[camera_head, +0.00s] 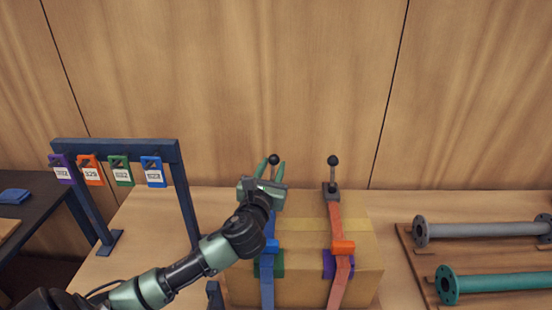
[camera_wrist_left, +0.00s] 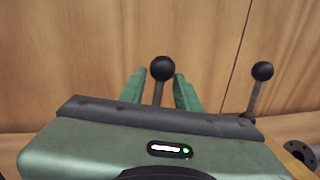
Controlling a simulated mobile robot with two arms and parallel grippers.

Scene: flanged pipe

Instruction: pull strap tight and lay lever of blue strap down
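The blue strap (camera_head: 267,292) runs over the left part of a cardboard box (camera_head: 305,290). Its lever stands upright, with a black ball knob (camera_head: 274,159) on top. My left gripper (camera_head: 272,170) is at this lever, with one green finger on each side of it. In the left wrist view the knob (camera_wrist_left: 162,68) and its rod show between the two fingertips, with gaps on both sides, so the gripper looks open around the lever. The gripper body hides the lever's base and the strap's buckle. My right gripper is not in view.
An orange strap (camera_head: 337,220) with its own upright lever (camera_head: 333,172) crosses the box to the right. A dark blue rack (camera_head: 120,150) with several coloured tags stands left. Grey (camera_head: 480,230) and green (camera_head: 500,282) flanged pipes lie on a wooden board at right.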

